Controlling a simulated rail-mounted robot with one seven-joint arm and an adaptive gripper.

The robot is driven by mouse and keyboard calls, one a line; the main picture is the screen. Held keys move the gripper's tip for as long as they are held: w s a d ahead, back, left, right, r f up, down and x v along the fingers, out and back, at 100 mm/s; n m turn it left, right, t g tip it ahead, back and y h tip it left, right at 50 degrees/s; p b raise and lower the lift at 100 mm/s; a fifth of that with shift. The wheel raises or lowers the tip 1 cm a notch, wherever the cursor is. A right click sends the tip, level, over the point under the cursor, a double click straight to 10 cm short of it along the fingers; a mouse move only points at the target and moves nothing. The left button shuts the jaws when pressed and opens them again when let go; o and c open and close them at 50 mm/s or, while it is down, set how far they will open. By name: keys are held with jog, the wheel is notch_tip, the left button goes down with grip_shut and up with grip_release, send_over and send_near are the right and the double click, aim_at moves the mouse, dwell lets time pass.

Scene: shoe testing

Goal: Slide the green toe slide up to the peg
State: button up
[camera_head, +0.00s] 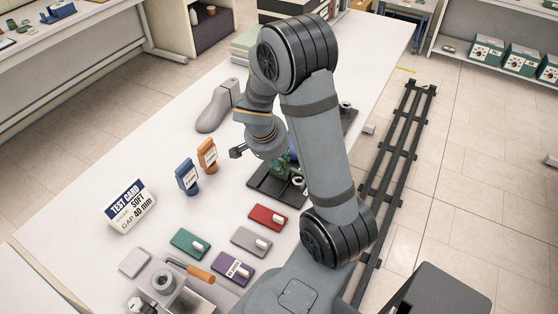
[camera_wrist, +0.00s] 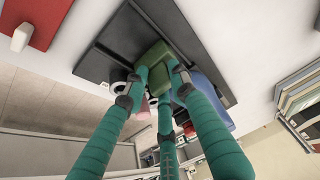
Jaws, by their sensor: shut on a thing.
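The green toe slide (camera_wrist: 155,55) sits on a dark plate (camera_wrist: 97,61) in the wrist view. My gripper (camera_wrist: 160,75) has its teal fingers closed on the slide. In the head view my gripper (camera_head: 281,163) is low over the same dark plate (camera_head: 262,186), partly behind my arm, and little of the slide shows. A round piece with a pale top (camera_head: 298,183) stands at the plate's right side, by my arm. I cannot tell which part is the peg, or the gap from the slide to it.
Red (camera_head: 268,217), grey (camera_head: 251,241), green (camera_head: 189,243) and purple (camera_head: 233,269) blocks lie in front of the plate. Blue (camera_head: 187,177) and orange (camera_head: 207,155) tags and a test card reading SOFT, GAP 40 mm (camera_head: 130,206) stand left. A grey shoe last (camera_head: 217,108) lies behind.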

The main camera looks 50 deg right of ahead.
jog(key=shift+f, duration=0.1)
grip_shut()
jog(key=b, duration=0.3)
jog(key=shift+w+d+f, duration=0.1)
jog(key=shift+d+f, duration=0.15)
jog(key=shift+b, duration=1.25)
jog(key=shift+r, duration=0.15)
jog(key=shift+s+a+r, duration=0.1)
jog(key=shift+s+r, duration=0.05)
jog(key=shift+s, duration=0.05)
jog(key=o, duration=1.1)
grip_release()
jog(key=shift+o, duration=0.2)
jog(key=shift+w+r, duration=0.1)
